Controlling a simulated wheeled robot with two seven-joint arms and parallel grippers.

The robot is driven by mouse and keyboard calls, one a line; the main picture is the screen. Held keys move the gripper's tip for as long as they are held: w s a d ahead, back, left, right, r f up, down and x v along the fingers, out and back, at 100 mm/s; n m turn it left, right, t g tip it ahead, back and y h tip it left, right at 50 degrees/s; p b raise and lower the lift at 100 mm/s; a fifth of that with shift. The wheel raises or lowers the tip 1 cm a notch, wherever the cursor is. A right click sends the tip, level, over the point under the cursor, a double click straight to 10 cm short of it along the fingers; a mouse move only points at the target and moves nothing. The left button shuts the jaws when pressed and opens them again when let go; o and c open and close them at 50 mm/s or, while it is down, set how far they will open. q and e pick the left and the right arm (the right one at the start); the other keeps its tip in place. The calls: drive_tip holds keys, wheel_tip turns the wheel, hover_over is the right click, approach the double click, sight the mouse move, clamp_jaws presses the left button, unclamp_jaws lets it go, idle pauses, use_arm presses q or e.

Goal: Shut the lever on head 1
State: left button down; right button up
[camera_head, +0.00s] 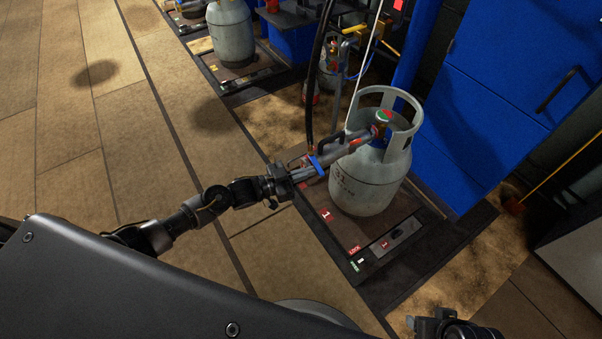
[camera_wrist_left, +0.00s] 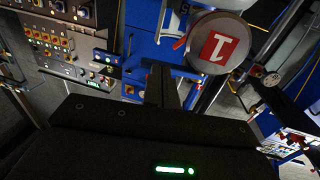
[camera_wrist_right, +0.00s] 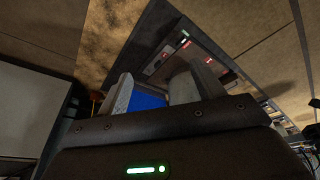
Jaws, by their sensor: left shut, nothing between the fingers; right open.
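A grey filling head (camera_head: 345,150) sits at the valve of a pale grey gas cylinder (camera_head: 365,185), inside its collar. A dark lever-like handle (camera_head: 329,143) shows on the head's near left side; its exact angle is hard to tell. In the left wrist view a round grey part with a red 1 label (camera_wrist_left: 218,45) is close, right of the fingers. My left gripper (camera_head: 319,163) is shut and empty beside the rear of the head; whether it touches cannot be told. It also shows in the left wrist view (camera_wrist_left: 162,85). My right gripper (camera_wrist_right: 152,88) is open and empty, low at right.
The cylinder stands on a scale platform marked 1 (camera_head: 338,232). A dark hose (camera_head: 312,90) hangs by the head. A blue cabinet (camera_head: 490,110) stands behind at right. Another cylinder (camera_head: 230,35) stands farther back. The tiled floor at left is clear.

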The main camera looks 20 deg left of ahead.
drive_tip(key=shift+s+f, duration=0.1)
drive_tip(key=shift+s, duration=0.05)
use_arm(q)
drive_tip(key=d+n+t+y+p, duration=0.2)
drive_tip(key=shift+w+r+t+y+p, duration=0.15)
drive_tip(key=shift+w+t+y+p, duration=0.15)
drive_tip(key=shift+w+y, duration=0.1)
use_arm(e)
drive_tip(key=x, duration=0.6)
drive_tip(key=shift+s, duration=0.35)
drive_tip(key=shift+a, duration=0.1)
use_arm(q)
drive_tip(key=p+v, duration=0.2)
drive_tip(key=v, duration=1.2)
use_arm(e)
drive_tip(key=shift+g, duration=0.4)
drive_tip(key=f, duration=0.2)
drive_tip(key=s+f, duration=0.1)
drive_tip(key=f, duration=0.1)
drive_tip(key=shift+a+f, duration=0.1)
drive_tip(key=shift+a, duration=0.05)
use_arm(q)
drive_tip(key=shift+a, duration=0.1)
